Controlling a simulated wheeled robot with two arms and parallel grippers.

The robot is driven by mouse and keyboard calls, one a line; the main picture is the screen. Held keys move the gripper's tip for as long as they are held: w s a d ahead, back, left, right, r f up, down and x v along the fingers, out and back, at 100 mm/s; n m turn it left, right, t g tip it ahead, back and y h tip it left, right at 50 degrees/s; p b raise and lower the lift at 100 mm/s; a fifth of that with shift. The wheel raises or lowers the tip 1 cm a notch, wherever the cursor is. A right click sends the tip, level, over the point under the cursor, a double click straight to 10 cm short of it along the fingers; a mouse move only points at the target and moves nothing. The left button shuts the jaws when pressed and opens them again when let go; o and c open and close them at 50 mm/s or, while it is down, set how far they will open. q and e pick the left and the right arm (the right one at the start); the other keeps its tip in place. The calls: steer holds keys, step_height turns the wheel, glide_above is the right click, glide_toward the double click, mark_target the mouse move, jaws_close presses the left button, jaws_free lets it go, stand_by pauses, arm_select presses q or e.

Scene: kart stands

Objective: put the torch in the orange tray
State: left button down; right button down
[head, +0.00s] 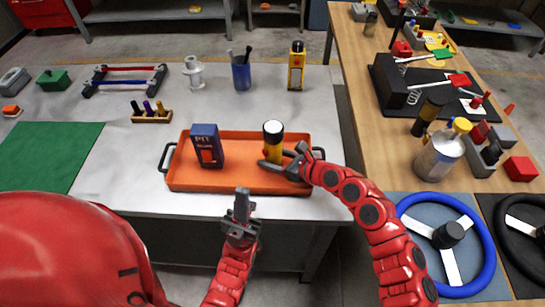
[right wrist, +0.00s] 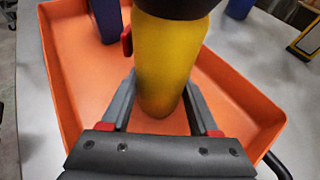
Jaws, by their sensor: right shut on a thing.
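The torch (head: 273,143) is yellow with a black and white head. It is upright within the orange tray (head: 240,184), right of the middle. My right gripper (head: 278,165) is shut on its yellow body from the right. In the right wrist view the torch's yellow body (right wrist: 168,65) stands between the fingers above the tray floor (right wrist: 85,85); I cannot tell whether its base touches the floor. My left gripper (head: 242,205) is in front of the tray, apart from it, with no object visible at it; its finger gap is unclear.
A dark blue box (head: 207,146) stands in the tray's left part. A wooden bench (head: 375,105) with several items and a blue steering wheel (head: 482,236) is at right.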

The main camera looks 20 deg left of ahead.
steer(key=c, duration=0.6)
jaws_free()
steer(key=shift+f, duration=0.15)
steer(key=o, duration=0.5)
steer(key=shift+c, duration=0.2)
steer(key=shift+r, duration=0.2)
steer(key=b+v, duration=0.1)
steer(key=v, duration=1.1)
